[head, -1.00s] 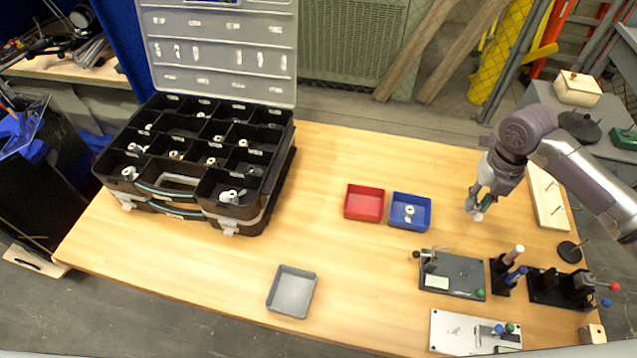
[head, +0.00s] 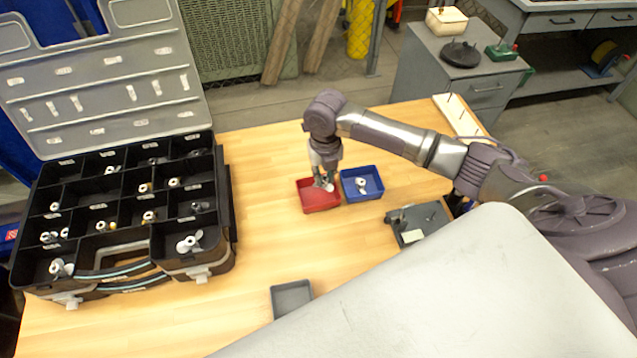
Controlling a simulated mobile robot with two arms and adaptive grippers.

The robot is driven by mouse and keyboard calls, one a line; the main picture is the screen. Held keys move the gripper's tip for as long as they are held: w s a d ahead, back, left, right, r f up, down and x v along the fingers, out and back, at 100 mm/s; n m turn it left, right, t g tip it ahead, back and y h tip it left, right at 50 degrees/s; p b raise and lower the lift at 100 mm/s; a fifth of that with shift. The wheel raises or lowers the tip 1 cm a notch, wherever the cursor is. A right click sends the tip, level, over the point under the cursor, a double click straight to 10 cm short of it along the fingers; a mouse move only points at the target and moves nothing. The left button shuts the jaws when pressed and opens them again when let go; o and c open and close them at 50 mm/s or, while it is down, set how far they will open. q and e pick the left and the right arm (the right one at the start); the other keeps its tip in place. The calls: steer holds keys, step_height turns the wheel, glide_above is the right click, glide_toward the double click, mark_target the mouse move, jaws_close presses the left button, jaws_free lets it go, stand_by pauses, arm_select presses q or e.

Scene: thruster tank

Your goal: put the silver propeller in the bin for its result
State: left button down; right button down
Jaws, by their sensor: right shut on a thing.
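The silver propeller (head: 328,187) is in my right gripper (head: 324,181), whose fingers are shut on it. It is small and partly hidden by the fingers. The gripper points down at the red bin (head: 318,207), over its back right part. I cannot tell whether the propeller touches the bin floor. The blue bin (head: 376,193) stands just to the right and holds a silver propeller (head: 362,183). My left gripper is not in view.
An open black case (head: 233,215) with several propellers in its compartments fills the left of the table. A grey tray (head: 275,299) lies at the front, partly hidden. A dark fixture plate (head: 431,216) is at the right. The table between case and bins is clear.

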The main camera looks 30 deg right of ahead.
steer(key=shift+w+a+f, duration=0.25)
steer(key=shift+a+f, duration=0.2)
steer(key=shift+a, duration=0.2)
steer(key=shift+f+p, duration=0.45)
steer(key=shift+f, duration=1.5)
steer(key=shift+d, duration=0.1)
steer(key=shift+f, duration=0.15)
steer(key=c, duration=1)
jaws_free()
steer(key=shift+c, duration=0.2)
step_height(320, 180, up, 12)
steer(key=b, duration=0.1)
steer(key=shift+r, duration=0.2)
steer(key=shift+f, duration=0.1)
